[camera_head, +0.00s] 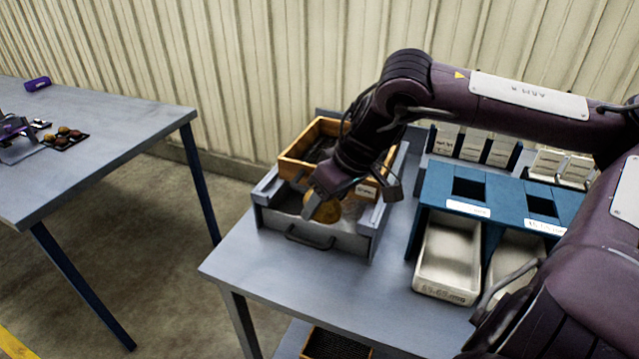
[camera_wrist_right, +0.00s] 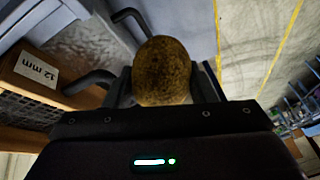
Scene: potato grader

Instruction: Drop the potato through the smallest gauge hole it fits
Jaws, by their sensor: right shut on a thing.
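My right gripper (camera_head: 325,190) is shut on a brown potato (camera_head: 327,208). It holds the potato over the grey metal drawer tray (camera_head: 290,222) at the left of the near table. The right wrist view shows the potato (camera_wrist_right: 162,72) between the two fingers, with speckled skin. A blue gauge stand (camera_head: 500,197) with square holes stands to the right of the drawer. Two dark holes show in its top, a left one (camera_head: 468,188) and a right one (camera_head: 541,206). The rest of the stand is hidden behind my right arm. My left gripper is not in view.
A white bin (camera_head: 447,262) sits under the left hole and another (camera_head: 512,258) beside it. A wooden sieve box (camera_head: 300,150) rests on the drawer frame. White cartons (camera_head: 473,145) stand behind the gauge stand. A second table (camera_head: 90,140) is at the left, across a floor gap.

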